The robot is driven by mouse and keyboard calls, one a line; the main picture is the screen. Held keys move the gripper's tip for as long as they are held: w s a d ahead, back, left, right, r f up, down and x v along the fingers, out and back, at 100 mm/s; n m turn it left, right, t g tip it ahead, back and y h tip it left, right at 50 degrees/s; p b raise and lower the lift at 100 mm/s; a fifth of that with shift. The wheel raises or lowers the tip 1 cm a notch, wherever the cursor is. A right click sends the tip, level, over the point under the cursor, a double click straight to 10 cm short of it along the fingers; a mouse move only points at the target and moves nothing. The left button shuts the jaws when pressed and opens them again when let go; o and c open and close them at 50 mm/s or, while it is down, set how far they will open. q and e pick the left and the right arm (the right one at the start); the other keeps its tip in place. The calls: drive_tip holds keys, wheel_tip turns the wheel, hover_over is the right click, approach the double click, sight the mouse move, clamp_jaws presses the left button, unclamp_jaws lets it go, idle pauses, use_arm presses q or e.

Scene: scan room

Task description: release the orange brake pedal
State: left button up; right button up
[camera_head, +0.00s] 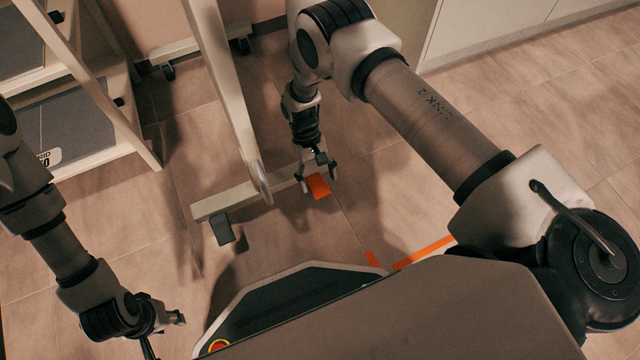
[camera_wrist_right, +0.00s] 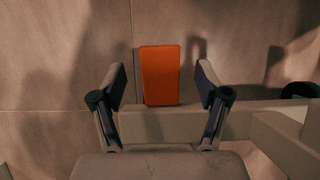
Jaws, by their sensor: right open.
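The orange brake pedal (camera_head: 319,187) juts from the right end of a pale base bar (camera_head: 245,196) near the floor. In the right wrist view the pedal (camera_wrist_right: 160,75) is upright in the picture, in front of the bar (camera_wrist_right: 165,122). My right gripper (camera_head: 319,187) is open above the pedal, one finger to each side. In the right wrist view the fingers (camera_wrist_right: 161,85) show clear gaps to the pedal on both sides. My left gripper (camera_head: 168,335) is at the lower left, far from the pedal, fingers apart and empty.
A pale upright post (camera_head: 228,90) rises from the base bar. Orange floor tape (camera_head: 425,252) lies right of centre. White cabinets (camera_head: 490,28) line the back right.

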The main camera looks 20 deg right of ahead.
drive_tip(key=v, duration=0.9)
drive_tip(key=shift+r, duration=0.15)
